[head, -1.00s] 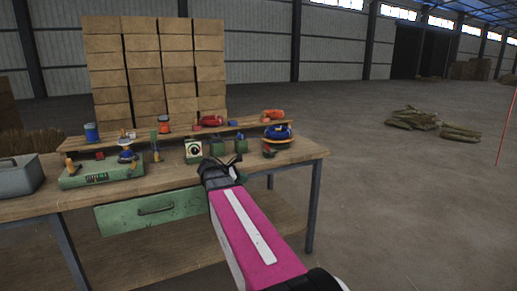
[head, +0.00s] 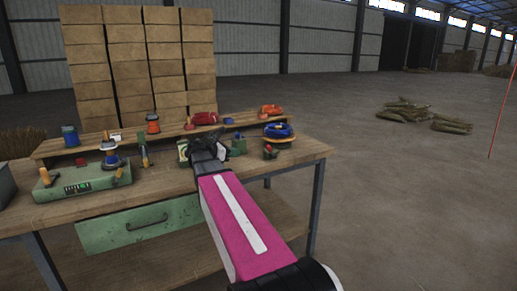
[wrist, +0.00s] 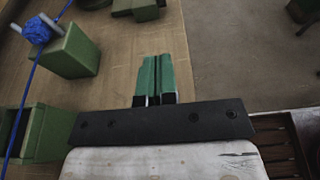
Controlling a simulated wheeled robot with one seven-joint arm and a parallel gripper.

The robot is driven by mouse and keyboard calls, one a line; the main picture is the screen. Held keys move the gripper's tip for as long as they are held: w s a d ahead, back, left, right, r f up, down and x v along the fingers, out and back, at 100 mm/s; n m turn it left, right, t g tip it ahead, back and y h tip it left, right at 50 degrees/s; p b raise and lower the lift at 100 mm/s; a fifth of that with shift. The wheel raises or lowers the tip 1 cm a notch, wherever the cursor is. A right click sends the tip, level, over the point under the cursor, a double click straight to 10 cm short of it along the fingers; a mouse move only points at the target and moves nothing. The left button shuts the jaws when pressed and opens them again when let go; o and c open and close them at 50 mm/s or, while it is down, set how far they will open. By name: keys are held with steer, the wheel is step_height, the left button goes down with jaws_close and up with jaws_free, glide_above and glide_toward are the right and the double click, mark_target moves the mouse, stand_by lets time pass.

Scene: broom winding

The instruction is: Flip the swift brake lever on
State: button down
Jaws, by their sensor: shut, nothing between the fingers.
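My gripper (head: 208,153) reaches over the workbench and hides part of the green blocks behind it. In the wrist view its two green-tipped fingers (wrist: 155,78) lie side by side, shut and empty, above the wooden top. A small green piece with a red top (head: 270,152) stands near the bench's right end, right of the gripper; I cannot tell whether it is the brake lever. A blue ring on an orange round base (head: 279,134) sits just behind it. In the wrist view a green block (wrist: 70,52) carries a blue yarn bundle (wrist: 37,28).
A raised shelf (head: 180,132) with red, blue and orange items runs along the back. Another green block (wrist: 42,132) is close left of my fingers. Open floor (head: 420,190) lies right of the bench.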

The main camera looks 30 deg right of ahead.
glide_toward(269, 148)
steer(key=f, duration=0.1)
steer(key=w+d+f, duration=0.1)
steer(key=d+f, duration=0.1)
steer(key=f, duration=0.1)
steer(key=shift+w+f, duration=0.1)
steer(key=shift+w, duration=0.05)
steer(key=d, duration=0.1)
steer(key=d+r, duration=0.1)
steer(key=d, duration=0.1)
steer(key=shift+r, duration=0.15)
steer(key=shift+d+r, duration=0.3)
steer(key=shift+d, duration=0.1)
steer(key=shift+d+r, duration=0.1)
